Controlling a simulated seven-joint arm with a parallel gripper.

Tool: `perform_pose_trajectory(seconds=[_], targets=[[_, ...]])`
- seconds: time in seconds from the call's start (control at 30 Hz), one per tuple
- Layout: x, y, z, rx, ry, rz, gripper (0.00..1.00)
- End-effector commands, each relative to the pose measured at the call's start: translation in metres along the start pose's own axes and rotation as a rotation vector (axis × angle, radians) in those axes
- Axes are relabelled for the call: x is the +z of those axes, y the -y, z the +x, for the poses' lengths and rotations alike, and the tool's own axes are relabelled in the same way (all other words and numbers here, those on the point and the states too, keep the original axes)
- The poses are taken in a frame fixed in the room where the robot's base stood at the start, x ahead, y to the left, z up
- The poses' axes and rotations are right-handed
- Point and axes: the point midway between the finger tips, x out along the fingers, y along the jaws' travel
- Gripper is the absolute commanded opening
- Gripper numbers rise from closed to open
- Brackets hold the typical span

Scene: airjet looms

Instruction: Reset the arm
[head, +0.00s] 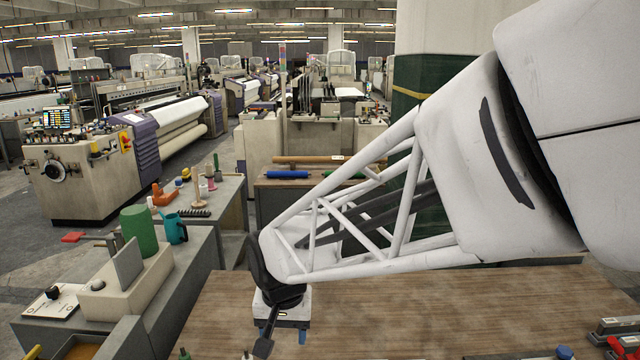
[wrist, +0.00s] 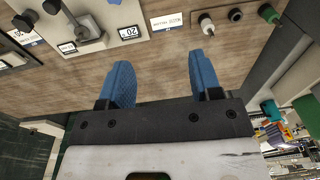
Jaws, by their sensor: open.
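My gripper (head: 286,337) hangs at the end of my white lattice arm, over the wooden table (head: 400,300) in the head view. In the wrist view, its two blue fingers are spread apart and my gripper (wrist: 160,62) is open, with only bare wood between the fingers. It holds nothing. My arm reaches from the upper right down to the lower middle of the head view and hides part of the room behind it.
A left bench holds a green cylinder (head: 139,230) and teal jug (head: 175,229). The table's middle is clear.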

Motion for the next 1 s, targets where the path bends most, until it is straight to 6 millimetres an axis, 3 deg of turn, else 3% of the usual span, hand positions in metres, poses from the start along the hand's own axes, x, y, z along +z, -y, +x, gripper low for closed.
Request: perform_pose_trajectory(seconds=[0.1,0.5,1.0], targets=[[0.004,-0.034,-0.016,-0.004,-0.019,0.008,0.58],[0.039,-0.133,-0.055,0.001,-0.073,0.009,0.58],[0.109,-0.226,-0.084,0.031,-0.14,0.012,0.58]])
